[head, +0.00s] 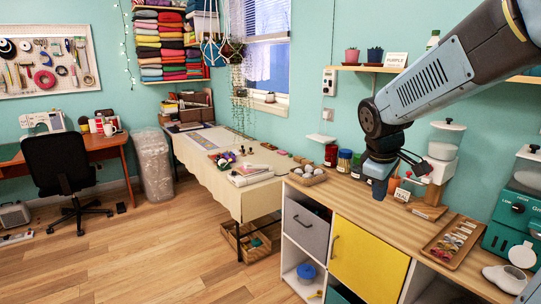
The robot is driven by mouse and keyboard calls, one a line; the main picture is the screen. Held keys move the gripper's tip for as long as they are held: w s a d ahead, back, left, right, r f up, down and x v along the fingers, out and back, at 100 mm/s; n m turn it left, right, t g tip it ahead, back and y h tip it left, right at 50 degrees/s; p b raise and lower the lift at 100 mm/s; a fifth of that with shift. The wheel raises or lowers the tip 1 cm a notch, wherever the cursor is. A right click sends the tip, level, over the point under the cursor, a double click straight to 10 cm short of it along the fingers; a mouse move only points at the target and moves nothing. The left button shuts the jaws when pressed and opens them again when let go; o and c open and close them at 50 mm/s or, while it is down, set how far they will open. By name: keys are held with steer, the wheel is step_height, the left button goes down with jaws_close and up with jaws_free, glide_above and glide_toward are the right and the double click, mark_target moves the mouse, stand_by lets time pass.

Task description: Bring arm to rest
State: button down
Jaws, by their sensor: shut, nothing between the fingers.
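My arm (440,75) reaches in from the upper right and bends down at its wrist joint. My gripper (379,188) hangs pointing down in front of the wooden counter (345,202), over its left-middle part in the picture. It is shut, and nothing shows held in it. I cannot tell its exact height above the counter top. The arm and gripper hide part of the wall and some things at the back of the counter.
On the counter are a box of round things (307,175), several jars (344,160), a tray of small items (453,241), a teal machine (512,225) and a white shoe-like object (506,277). A shelf (368,68) with plants is behind the arm.

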steer(key=s+a+r+m+t+y, duration=0.1)
steer(key=s+m, duration=0.3)
steer(key=s, duration=0.4)
steer(key=s+a+r+m+t+y, duration=0.1)
steer(key=s+r+m, duration=0.3)
steer(key=s, duration=0.4)
steer(key=shift+a+m+t, duration=0.3)
steer(key=shift+a+m, duration=0.1)
steer(key=shift+m, duration=0.1)
